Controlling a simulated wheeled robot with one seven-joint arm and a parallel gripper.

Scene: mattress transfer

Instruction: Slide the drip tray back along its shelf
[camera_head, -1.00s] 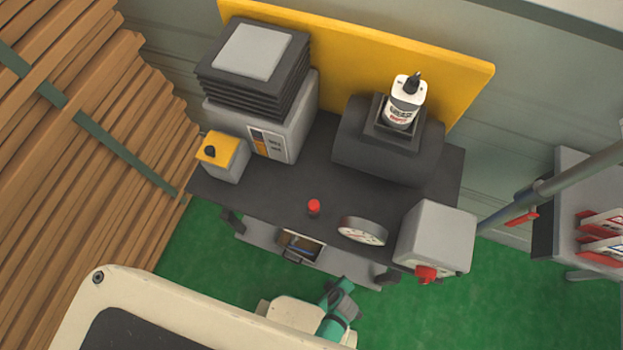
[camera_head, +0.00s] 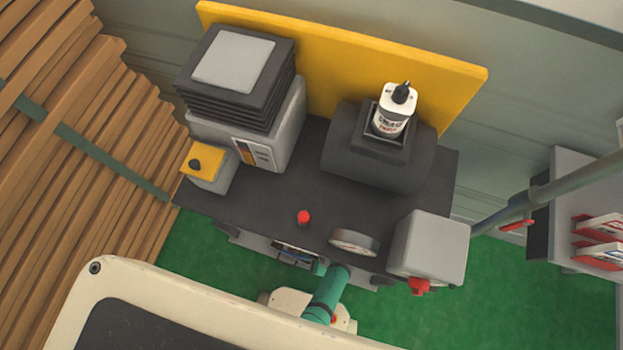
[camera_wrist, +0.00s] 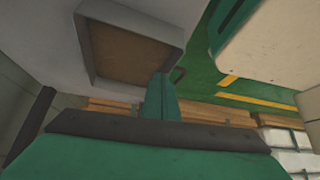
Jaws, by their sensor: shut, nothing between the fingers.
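The drip tray (camera_head: 296,249) sits on the low shelf under the front edge of the dark bench, partly hidden by the bench top in the head view. In the wrist view the tray (camera_wrist: 132,55) shows large at the top, a grey-rimmed shallow box with a brown inside. My gripper (camera_wrist: 161,97) has its green fingers shut together with nothing between them. The fingertips are at the tray's near right corner; I cannot tell whether they touch it. In the head view my green wrist is just in front of the shelf, right of the tray.
The grey lower shelf (camera_head: 254,243) runs under the bench (camera_head: 268,198). Stacked planks (camera_head: 75,150) stand at left. Green floor lies open at right.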

